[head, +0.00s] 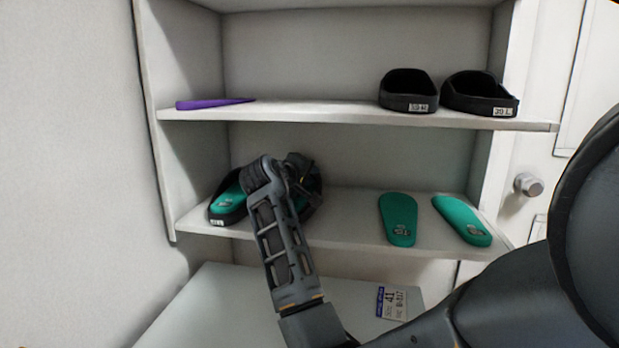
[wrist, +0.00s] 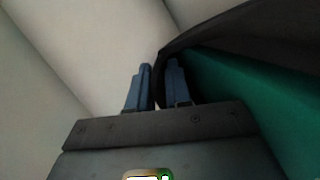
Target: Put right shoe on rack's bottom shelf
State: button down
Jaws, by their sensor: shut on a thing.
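My gripper (wrist: 160,72) is shut on the side wall of a black shoe (wrist: 225,32) with a green insole (wrist: 255,95). In the head view this shoe (head: 316,187) is mostly hidden behind my gripper (head: 302,180). It is at the lower visible shelf (head: 345,230) of the white rack; I cannot tell whether its sole touches the shelf. A matching black shoe with a green insole (head: 226,207) stands just left of it on that shelf, a white label on its end.
Two loose green insoles (head: 398,218) (head: 462,219) lie right on the lower shelf. The upper shelf (head: 330,112) bears a purple insole (head: 212,103) and two black shoes (head: 408,90) (head: 480,93). A pale surface (head: 230,300) with a label card (head: 391,303) lies below.

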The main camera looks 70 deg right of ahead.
jog(key=shift+f, duration=0.1)
jog(key=c, duration=1.1)
grip_release()
jog(key=shift+o, duration=0.2)
jog(key=shift+w+a, duration=0.1)
jog(key=shift+a, duration=0.2)
jog(key=v, duration=1.1)
jog(key=shift+a+r, duration=0.15)
jog(key=shift+r, duration=0.15)
